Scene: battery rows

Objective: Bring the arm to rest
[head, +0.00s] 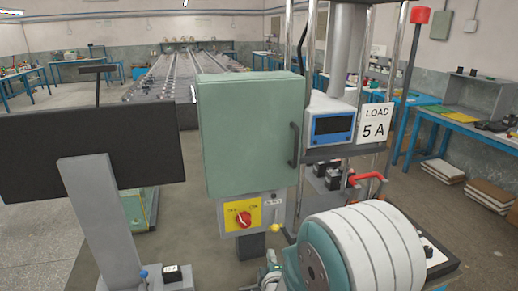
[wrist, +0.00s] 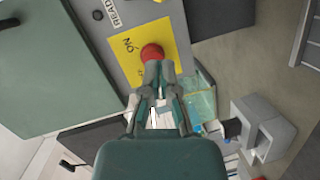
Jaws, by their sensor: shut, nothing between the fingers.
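My gripper (wrist: 158,68) shows in the wrist view with its fingers shut and nothing between them. Its tips overlap the lower edge of a red knob (wrist: 151,52) on a yellow plate; I cannot tell whether they touch it. In the head view the same red rotary knob (head: 244,219) sits on the yellow plate of a grey switch box, below a closed green cabinet (head: 252,135). My white and teal arm fills the lower right of the head view. The fingers cannot be made out clearly there.
A dark panel on a grey post (head: 92,215) stands at left. A blue-framed meter (head: 333,127) and a "LOAD 5 A" sign (head: 375,123) are right of the cabinet. A red-topped pole (head: 419,16) stands farther right. Open floor shows at the far left.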

